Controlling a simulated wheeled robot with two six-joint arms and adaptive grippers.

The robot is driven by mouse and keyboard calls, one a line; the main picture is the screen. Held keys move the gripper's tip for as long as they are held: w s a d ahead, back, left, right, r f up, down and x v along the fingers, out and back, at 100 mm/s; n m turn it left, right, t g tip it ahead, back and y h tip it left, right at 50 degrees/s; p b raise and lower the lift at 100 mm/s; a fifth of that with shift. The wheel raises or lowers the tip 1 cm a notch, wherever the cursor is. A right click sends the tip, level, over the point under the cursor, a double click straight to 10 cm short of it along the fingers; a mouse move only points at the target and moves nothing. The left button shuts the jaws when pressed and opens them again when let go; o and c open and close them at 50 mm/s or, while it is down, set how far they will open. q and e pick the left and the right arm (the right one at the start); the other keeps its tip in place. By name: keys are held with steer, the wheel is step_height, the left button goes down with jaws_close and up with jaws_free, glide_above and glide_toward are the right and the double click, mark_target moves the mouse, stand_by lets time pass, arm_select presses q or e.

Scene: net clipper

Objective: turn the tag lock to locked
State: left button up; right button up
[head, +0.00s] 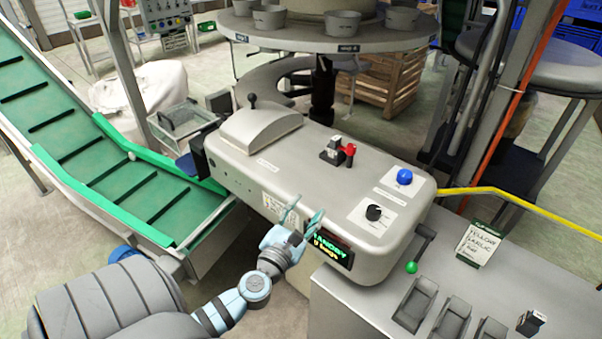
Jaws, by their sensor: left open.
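The grey clipper machine (300,170) carries several controls, and their labels are too small to read, so I cannot tell for sure which is the tag lock. A black rotary knob (374,212) sits on a white plate near the front right. A small red handle (349,152) stands beside a black block (331,151) in the middle of the top. My left gripper (303,216) is open and empty at the machine's front edge, left of the black knob and below the red handle. My right gripper is not in view.
A blue button (404,176) sits behind the black knob. A lit display (330,245) is on the front face by my gripper. A black lever (252,101) stands at the back left. A green conveyor (90,140) runs at left.

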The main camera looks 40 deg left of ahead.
arm_select(q)
step_height(320, 180, down, 7)
steer(key=d+m+h, duration=0.1)
steer(key=m, duration=0.7)
steer(key=shift+g+h, duration=0.4)
steer(key=shift+w+r, duration=0.1)
steer(key=shift+w, duration=0.1)
